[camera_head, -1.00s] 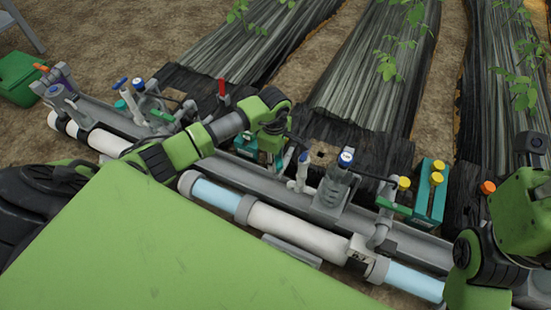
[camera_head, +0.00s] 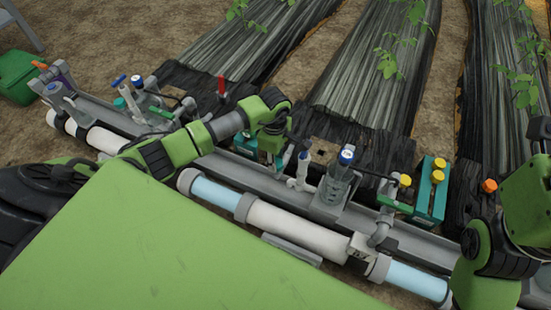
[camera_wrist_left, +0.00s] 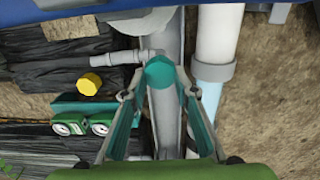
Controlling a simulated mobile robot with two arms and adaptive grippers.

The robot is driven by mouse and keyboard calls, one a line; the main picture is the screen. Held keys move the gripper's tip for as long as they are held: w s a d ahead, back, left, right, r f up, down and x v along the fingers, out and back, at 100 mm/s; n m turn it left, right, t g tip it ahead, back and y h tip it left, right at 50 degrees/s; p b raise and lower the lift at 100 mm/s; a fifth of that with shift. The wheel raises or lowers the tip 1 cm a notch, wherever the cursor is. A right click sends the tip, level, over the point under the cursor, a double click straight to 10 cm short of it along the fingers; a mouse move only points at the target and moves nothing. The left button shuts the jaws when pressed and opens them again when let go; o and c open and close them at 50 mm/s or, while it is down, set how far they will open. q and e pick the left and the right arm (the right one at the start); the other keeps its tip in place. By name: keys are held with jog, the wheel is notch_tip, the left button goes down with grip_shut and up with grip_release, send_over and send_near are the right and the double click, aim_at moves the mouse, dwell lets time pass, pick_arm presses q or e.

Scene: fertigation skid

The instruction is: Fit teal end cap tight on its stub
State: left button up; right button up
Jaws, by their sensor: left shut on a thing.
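The teal end cap (camera_wrist_left: 160,72) is between the fingertips of my left gripper (camera_wrist_left: 162,78) in the left wrist view. The gripper is shut on it. The cap lies over a grey pipe, and its fit on the stub is hidden from this angle. In the head view my left gripper (camera_head: 271,152) points down over the skid, and the cap cannot be made out there. My right arm shows at the right edge of the head view, but its gripper is not visible.
A white and light-blue pipe (camera_head: 292,229) runs along the skid's near side. A red-handled valve (camera_head: 221,88) is behind my left arm.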

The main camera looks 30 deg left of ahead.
pick_arm(q)
jog(key=shift+f, duration=0.3)
jog(key=o, duration=0.8)
jog(key=shift+f+b, duration=0.15)
jog(key=shift+b, duration=0.15)
jog(key=shift+f, duration=0.2)
